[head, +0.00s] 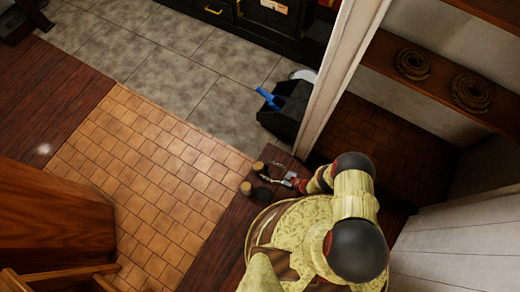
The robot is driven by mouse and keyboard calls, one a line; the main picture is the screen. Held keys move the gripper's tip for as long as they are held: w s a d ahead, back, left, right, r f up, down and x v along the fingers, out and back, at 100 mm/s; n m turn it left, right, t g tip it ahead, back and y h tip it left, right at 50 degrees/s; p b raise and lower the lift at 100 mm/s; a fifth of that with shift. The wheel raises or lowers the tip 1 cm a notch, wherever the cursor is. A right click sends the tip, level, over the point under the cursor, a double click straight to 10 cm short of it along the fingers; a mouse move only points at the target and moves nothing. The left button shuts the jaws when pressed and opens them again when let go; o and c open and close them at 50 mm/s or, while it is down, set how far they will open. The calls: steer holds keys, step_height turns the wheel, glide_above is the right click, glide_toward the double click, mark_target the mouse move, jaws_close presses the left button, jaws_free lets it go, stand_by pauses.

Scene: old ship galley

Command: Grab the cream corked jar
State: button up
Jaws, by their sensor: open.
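Two small round tan tops that look like corks show from above, near the left edge of a dark wooden surface (231,221). One corked jar (258,167) is the farther one, and another corked jar (245,188) stands nearer and to the left, with a dark shape beside it. Their bodies are mostly hidden or too small, so I cannot tell which one is cream. My gripper (271,174) is open, reaching left from the end of my arm. Its thin fingers are close to the right of both tops; I cannot tell whether they touch either.
A white post (334,85) rises just behind my gripper. A black bin (285,112) with a blue-handled thing (268,97) stands on the grey tiles beyond. Shelves with coiled ropes (412,64) are at the right. The brick-tiled floor (150,180) at the left is clear.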

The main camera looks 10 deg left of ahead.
mark_target(261, 167)
steer(key=shift+r+b+x, duration=0.1)
steer(key=shift+b+x, duration=0.35)
steer(key=shift+x, duration=1.25)
steer(key=shift+r+b+x, duration=0.15)
steer(key=shift+b+x, duration=0.25)
steer(key=shift+x, duration=1.25)
steer(key=shift+c, duration=1.4)
jaws_close()
steer(key=shift+w, duration=0.1)
